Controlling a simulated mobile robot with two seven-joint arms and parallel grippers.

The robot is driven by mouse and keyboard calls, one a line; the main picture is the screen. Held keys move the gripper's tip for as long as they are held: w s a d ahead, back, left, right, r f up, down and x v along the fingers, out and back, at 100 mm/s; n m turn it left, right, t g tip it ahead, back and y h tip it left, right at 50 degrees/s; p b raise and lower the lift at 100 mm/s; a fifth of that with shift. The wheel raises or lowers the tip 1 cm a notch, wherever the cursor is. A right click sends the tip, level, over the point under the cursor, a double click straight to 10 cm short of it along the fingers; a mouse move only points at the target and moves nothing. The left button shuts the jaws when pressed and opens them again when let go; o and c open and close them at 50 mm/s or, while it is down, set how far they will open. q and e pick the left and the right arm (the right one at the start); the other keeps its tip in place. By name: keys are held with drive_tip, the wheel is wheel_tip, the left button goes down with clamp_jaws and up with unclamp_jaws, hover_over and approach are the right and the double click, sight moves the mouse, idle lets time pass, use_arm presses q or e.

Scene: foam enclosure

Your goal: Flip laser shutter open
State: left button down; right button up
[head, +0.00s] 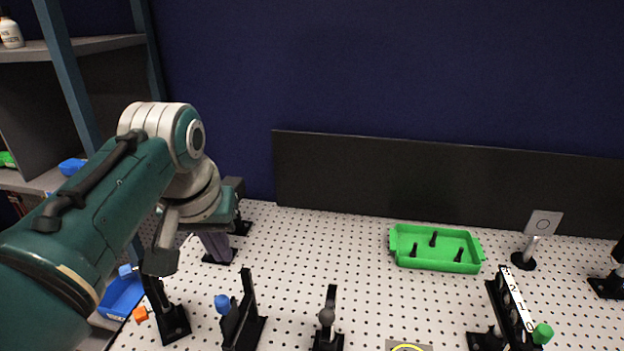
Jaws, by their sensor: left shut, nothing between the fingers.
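Several black upright fixtures stand along the near side of the perforated white table. One (240,318) has a blue knob on its left side. Another (328,325) has a grey ball on its front. A third (168,315), at the left, has an upright black arm. Which of them is the laser shutter I cannot tell. My left gripper (162,262) points down just above the leftmost fixture, shut and empty; whether it touches that fixture is unclear. My right gripper is out of view.
A green tray (436,264) with black pegs sits at centre right. A black rail with a green knob (543,333) and a post-mounted square plate (543,223) stand right. A black panel (440,180) bounds the back. The table's middle is clear.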

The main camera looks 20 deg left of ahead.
use_arm(q)
drive_tip(key=shift+v, duration=2.55)
